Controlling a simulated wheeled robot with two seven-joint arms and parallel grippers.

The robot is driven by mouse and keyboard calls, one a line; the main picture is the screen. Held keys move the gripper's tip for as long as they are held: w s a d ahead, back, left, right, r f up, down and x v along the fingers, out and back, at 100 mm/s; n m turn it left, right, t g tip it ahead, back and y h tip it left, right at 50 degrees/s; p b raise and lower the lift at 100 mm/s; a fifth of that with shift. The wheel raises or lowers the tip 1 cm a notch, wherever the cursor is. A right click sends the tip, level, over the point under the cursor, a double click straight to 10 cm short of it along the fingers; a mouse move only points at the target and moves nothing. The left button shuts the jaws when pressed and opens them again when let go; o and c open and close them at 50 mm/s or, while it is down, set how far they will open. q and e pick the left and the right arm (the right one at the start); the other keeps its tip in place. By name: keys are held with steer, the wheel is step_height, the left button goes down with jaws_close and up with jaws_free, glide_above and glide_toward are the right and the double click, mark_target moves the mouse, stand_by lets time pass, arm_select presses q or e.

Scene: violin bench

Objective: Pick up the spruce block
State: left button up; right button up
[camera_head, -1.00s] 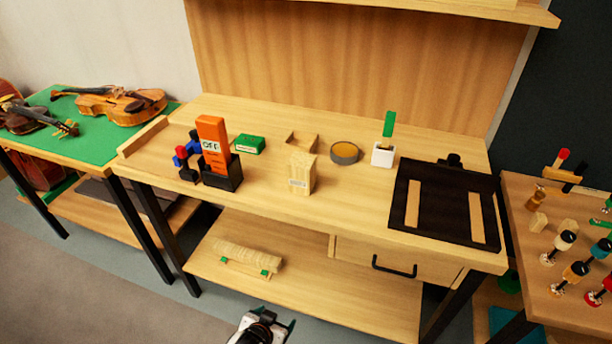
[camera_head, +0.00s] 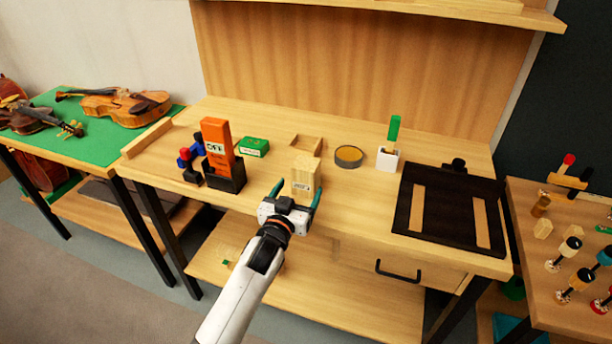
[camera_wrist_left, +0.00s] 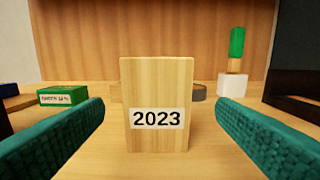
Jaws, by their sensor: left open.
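The spruce block (camera_head: 305,177) is a pale wooden block standing upright near the front of the bench top, left of the middle. In the left wrist view the block (camera_wrist_left: 158,88) stands straight ahead, with a white label reading 2023. My left gripper (camera_head: 296,191) is open, with its teal fingers at the block's near side. In the wrist view one finger shows on each side of the block, with clear gaps between. My right gripper is in neither view.
An orange box in a black holder (camera_head: 222,158), a green box (camera_head: 253,147), a wooden tray (camera_head: 307,143), a round tin (camera_head: 348,156) and a white holder (camera_head: 387,160) stand nearby. A black board (camera_head: 450,208) lies at right. A drawer handle (camera_head: 392,270) sticks out below.

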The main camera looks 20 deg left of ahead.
mark_target(306, 174)
arm_select(q)
steer(key=w, duration=0.6)
steer(key=shift+w+r+p, duration=0.1)
steer(key=shift+w+p, duration=0.25)
steer(key=shift+p, duration=0.05)
steer(key=c, duration=1.1)
steer(key=shift+r, duration=0.1)
steer(key=shift+c, duration=0.2)
